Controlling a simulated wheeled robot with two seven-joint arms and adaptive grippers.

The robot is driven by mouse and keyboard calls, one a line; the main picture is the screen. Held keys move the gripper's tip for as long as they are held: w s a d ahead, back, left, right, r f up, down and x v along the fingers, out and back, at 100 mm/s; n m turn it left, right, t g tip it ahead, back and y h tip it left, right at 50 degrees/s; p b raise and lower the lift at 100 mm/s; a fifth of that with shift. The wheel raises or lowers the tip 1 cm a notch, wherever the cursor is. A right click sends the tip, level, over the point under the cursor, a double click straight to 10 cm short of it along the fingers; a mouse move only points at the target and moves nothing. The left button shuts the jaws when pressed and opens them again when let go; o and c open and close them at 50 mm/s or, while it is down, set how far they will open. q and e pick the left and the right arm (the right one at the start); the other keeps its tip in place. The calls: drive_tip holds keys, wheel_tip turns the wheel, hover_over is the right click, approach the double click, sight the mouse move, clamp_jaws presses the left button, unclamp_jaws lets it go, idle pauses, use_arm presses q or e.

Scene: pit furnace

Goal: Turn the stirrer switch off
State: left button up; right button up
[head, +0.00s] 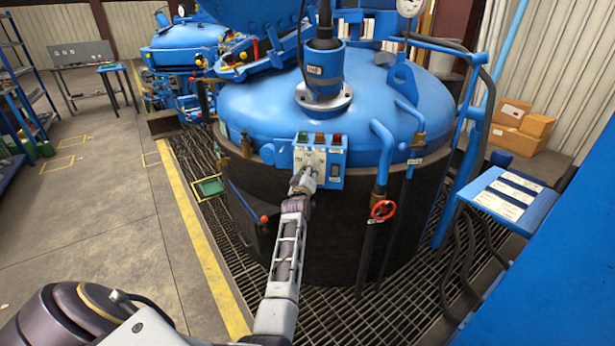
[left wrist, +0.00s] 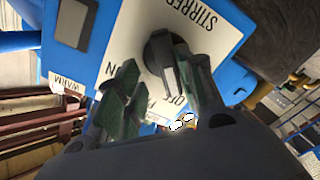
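The stirrer switch (left wrist: 163,55) is a black rotary knob with a grey bar, on a white plate marked STIRRER, ON and OFF. The plate appears upside down in the left wrist view. My left gripper (left wrist: 160,82) is open, with one green-padded finger on each side of the knob. A gap shows on the left side; I cannot tell whether the right finger touches. The fingers partly cover the ON and OFF lettering. In the head view the left gripper (head: 304,179) is at the front of the blue control box (head: 333,172) and hides the knob. My right gripper is not in view.
The control box sits on the front of the large blue-lidded furnace (head: 260,105). A red valve wheel (head: 383,210) and blue pipes stand to the right. A blue side table (head: 500,195) holds labelled sheets at far right. Open floor lies left of the yellow line.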

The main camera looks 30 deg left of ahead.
sight(309, 148)
use_arm(q)
wheel_tip(309, 148, up, 8)
drive_tip(key=shift+d+f, duration=0.1)
drive_tip(key=shift+f, duration=0.1)
drive_tip(key=shift+r, duration=0.35)
drive_tip(key=shift+r, duration=0.1)
